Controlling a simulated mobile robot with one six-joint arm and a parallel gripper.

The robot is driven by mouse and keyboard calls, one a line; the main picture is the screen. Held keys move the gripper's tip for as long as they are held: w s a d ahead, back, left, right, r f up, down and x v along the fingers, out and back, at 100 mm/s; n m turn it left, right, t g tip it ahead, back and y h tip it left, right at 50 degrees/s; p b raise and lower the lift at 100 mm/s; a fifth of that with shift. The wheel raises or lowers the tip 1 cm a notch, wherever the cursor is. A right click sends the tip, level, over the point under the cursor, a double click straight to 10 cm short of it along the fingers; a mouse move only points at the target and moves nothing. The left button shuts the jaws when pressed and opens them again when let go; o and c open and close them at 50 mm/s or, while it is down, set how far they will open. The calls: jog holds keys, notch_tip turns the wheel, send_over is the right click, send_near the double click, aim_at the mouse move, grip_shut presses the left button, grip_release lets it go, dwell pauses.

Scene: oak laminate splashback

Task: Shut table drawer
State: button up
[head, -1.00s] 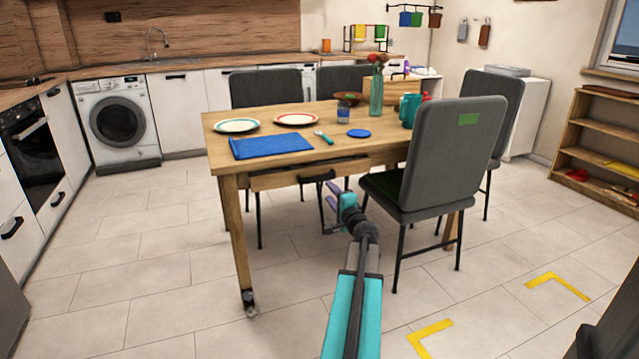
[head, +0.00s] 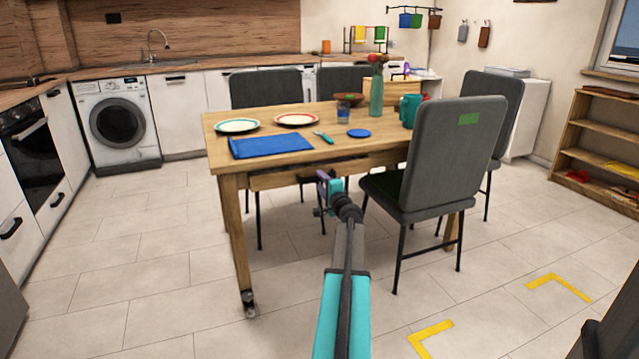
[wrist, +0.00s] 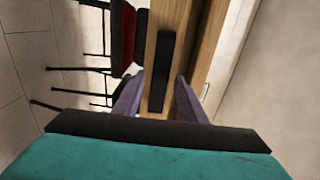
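The table (head: 285,147) is wooden, with a wooden drawer front (head: 275,181) under its near edge. A dark strip shows between the table top and the drawer front, so the drawer looks a little pulled out. In the wrist view the drawer's long black handle (wrist: 161,68) runs upright in the picture on the wood. My gripper (head: 324,178) is in front of the drawer and partly covers its handle in the head view. Its two purple fingers are apart, one on each side of the handle in the wrist view. I cannot tell whether they touch it.
A grey chair (head: 445,165) stands close to the right of my gripper. Plates, a blue placemat (head: 270,145), a vase (head: 376,95) and a teal mug (head: 409,110) stand on the table. The floor (head: 150,255) left of the table is clear.

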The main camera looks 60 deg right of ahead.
jog(key=shift+w+d, duration=0.35)
jog(key=shift+w, duration=0.15)
grip_shut()
